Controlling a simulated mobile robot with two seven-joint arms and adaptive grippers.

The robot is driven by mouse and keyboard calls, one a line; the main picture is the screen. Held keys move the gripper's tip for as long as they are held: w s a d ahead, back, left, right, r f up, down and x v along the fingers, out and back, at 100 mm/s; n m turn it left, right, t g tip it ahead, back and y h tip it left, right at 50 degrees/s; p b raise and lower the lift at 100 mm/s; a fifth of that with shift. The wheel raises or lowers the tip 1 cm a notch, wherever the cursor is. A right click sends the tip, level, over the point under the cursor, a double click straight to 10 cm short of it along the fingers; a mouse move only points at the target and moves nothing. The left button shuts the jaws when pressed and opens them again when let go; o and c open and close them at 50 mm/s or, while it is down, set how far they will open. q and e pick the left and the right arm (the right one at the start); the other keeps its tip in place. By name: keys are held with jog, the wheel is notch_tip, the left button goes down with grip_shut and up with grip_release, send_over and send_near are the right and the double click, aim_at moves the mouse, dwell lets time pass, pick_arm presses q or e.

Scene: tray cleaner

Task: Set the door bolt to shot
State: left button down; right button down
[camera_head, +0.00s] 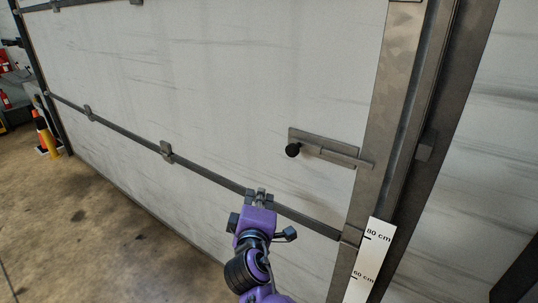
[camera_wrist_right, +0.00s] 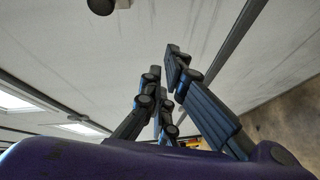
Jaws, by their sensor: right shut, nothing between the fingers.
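The door bolt (camera_head: 328,147) is a flat grey metal bar and plate on the white door panel, tilted slightly down to the right in the head view. Its round black knob (camera_head: 293,150) sits at the left end. The bar's right end lies over the left edge of the grey upright strip. My right gripper (camera_head: 261,194) is shut and empty, below and left of the knob and apart from it. In the right wrist view, its dark fingers (camera_wrist_right: 163,62) point up, and the knob (camera_wrist_right: 101,5) is cut by the top edge. My left gripper is not in view.
A grey horizontal rail (camera_head: 125,133) with brackets crosses the door, passing just behind my right gripper in the head view. A white height scale (camera_head: 367,262) stands at the lower right. Orange and yellow posts (camera_head: 46,135) stand far left. The concrete floor at left is clear.

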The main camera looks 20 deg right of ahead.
notch_tip(320, 180, up, 9)
jog(key=w+a+t+h, duration=0.1)
jog(key=w, duration=0.1)
jog(key=shift+w+h+b, duration=0.3)
jog(key=shift+w+h, duration=0.1)
jog(key=shift+f, duration=0.1)
jog(key=x, duration=1)
jog(key=s+d+p, duration=0.2)
jog(key=shift+s+d+f, duration=0.2)
jog(key=shift+s+d, duration=0.1)
jog(key=shift+s, duration=0.05)
jog(key=shift+s, duration=0.1)
